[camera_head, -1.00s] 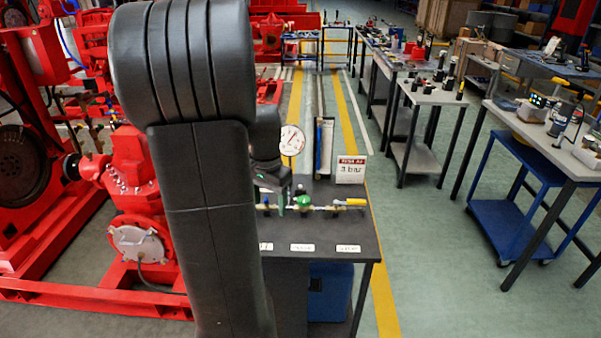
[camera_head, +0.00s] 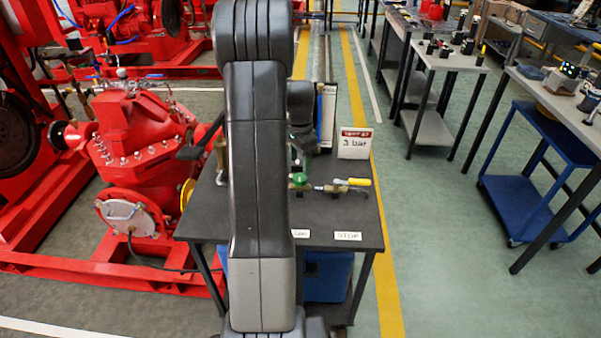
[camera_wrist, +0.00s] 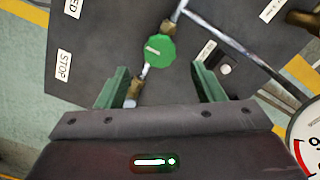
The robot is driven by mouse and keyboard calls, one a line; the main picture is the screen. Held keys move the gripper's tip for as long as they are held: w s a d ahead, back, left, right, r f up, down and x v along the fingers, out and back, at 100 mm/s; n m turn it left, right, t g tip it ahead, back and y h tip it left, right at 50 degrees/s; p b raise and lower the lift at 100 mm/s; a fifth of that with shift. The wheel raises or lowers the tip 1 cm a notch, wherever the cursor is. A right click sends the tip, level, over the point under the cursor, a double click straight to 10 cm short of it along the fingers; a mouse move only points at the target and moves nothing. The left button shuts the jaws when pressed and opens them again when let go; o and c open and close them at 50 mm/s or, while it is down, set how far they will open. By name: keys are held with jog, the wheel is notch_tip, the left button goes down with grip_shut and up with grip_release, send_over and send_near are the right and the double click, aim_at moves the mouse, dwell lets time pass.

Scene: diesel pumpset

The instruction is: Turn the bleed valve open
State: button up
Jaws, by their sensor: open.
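The green, octagonal valve handle (camera_head: 299,181) sits on a pipe across the dark bench (camera_head: 365,212), behind a label (camera_head: 300,233) that partly shows. In the wrist view the green handle (camera_wrist: 158,50) lies ahead of and between the fingertips, apparently apart from both. A brass fitting (camera_wrist: 135,88) shows closer to the left finger; I cannot tell whether they touch. My gripper (camera_wrist: 160,70) has two green fingers, open and holding nothing. A yellow lever (camera_head: 354,182) is at the pipe's right end.
The STOP label (camera_head: 348,236) lies at the bench's front right. A "3 bar" sign (camera_head: 355,143) stands behind the pipe. A round gauge (camera_wrist: 308,140) is at the wrist view's lower right. A red pump (camera_head: 125,140) stands left. The floor right of the bench is clear.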

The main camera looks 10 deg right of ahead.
aim_at(300, 177)
jog(key=shift+f, duration=2.8)
jog(key=c, duration=1)
